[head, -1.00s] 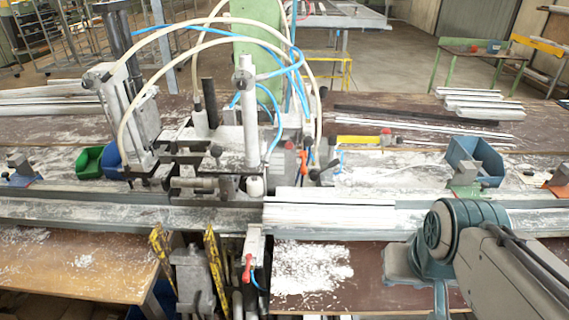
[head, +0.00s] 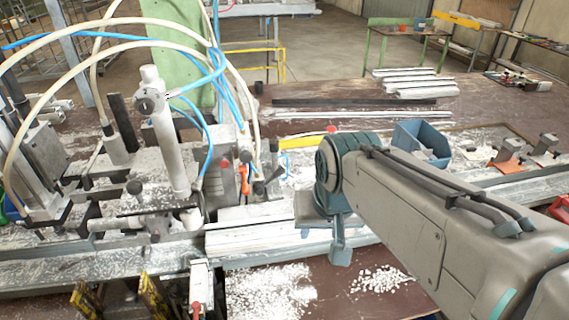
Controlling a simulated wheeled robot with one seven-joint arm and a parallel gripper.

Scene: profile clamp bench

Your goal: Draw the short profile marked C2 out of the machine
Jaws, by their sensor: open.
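White profiles (head: 265,236) lie side by side in the machine's channel, running right from the clamp head (head: 165,190). I cannot read a C2 mark on any of them, so I cannot tell which one is the short profile. My gripper (head: 327,232) is above the right part of these profiles, pointing down. It is open. One teal finger shows plainly and the other side is partly hidden by the wrist. The arm and gripper hide the profiles' right ends, and I cannot tell whether a finger touches them.
Pale hoses and blue tubes arch over the machine at left. A blue bin (head: 422,142) stands behind my arm, with orange-based stops (head: 507,160) to its right. Stacked profiles (head: 415,82) lie on the back bench. White chips (head: 270,292) cover the brown front board.

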